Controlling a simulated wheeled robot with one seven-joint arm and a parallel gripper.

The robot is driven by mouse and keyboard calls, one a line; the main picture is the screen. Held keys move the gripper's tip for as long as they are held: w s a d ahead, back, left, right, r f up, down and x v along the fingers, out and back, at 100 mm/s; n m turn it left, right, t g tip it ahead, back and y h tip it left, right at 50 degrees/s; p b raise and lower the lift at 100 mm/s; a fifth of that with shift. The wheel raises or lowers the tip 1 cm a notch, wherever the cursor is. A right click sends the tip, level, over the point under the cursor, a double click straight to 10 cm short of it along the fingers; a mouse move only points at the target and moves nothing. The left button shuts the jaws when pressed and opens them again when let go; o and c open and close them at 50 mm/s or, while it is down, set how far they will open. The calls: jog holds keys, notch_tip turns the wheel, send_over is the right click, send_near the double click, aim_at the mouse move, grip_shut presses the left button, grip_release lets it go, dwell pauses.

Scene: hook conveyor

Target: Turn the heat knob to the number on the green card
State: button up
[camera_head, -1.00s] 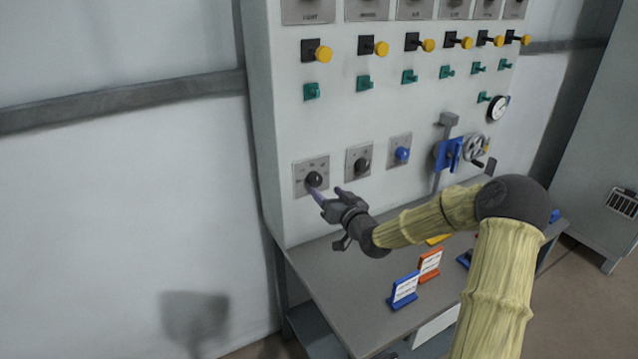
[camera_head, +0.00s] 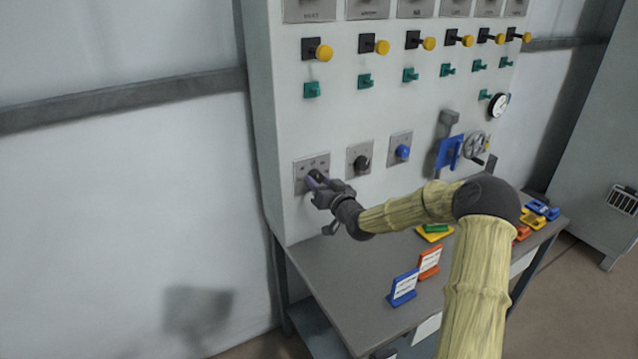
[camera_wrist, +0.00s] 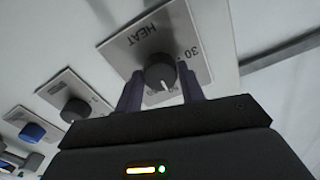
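The heat knob (camera_wrist: 160,72) is dark and round with a white pointer line. It sits on a grey plate (camera_wrist: 146,36) marked HEAT, with 30 legible beside the knob and other numbers partly hidden. My gripper (camera_wrist: 158,84) is open, with one finger on each side of the knob; contact cannot be told. In the head view my gripper (camera_head: 317,178) is at the leftmost plate (camera_head: 312,162) and covers most of the knob. A small green piece (camera_head: 436,228) is on the table by a yellow one; no number on it is legible.
To the right are another dark knob (camera_head: 361,162), a blue knob (camera_head: 402,152), a blue lever part (camera_head: 449,152) and a handwheel (camera_head: 476,146). Blue (camera_head: 403,288) and orange (camera_head: 429,263) cards stand on the grey table (camera_head: 350,290). Its left part is clear.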

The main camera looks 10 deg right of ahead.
jog(key=shift+f+n+b, duration=0.15)
jog(key=shift+n+b, duration=0.25)
jog(key=shift+b, duration=0.3)
jog(key=n+b, duration=0.2)
jog(key=b, duration=0.1)
jog(key=shift+f+n+b, duration=0.15)
jog(key=shift+n+b, duration=0.15)
jog(key=shift+b, duration=0.05)
jog(key=n+b, duration=0.5)
jog(key=b, duration=0.2)
jog(key=n+b, duration=0.4)
jog(key=b, duration=0.1)
jog(key=shift+f+n, duration=0.1)
jog(key=shift+n, duration=0.3)
jog(key=n+b, duration=0.4)
jog(key=shift+r+n+b, duration=0.2)
jog(key=shift+n+b, duration=0.2)
jog(key=o, duration=1)
jog(key=shift+r, duration=0.15)
jog(key=shift+c, duration=0.2)
jog(key=shift+s+d, duration=0.1)
jog(key=v, duration=1.7)
jog(key=shift+s, duration=0.15)
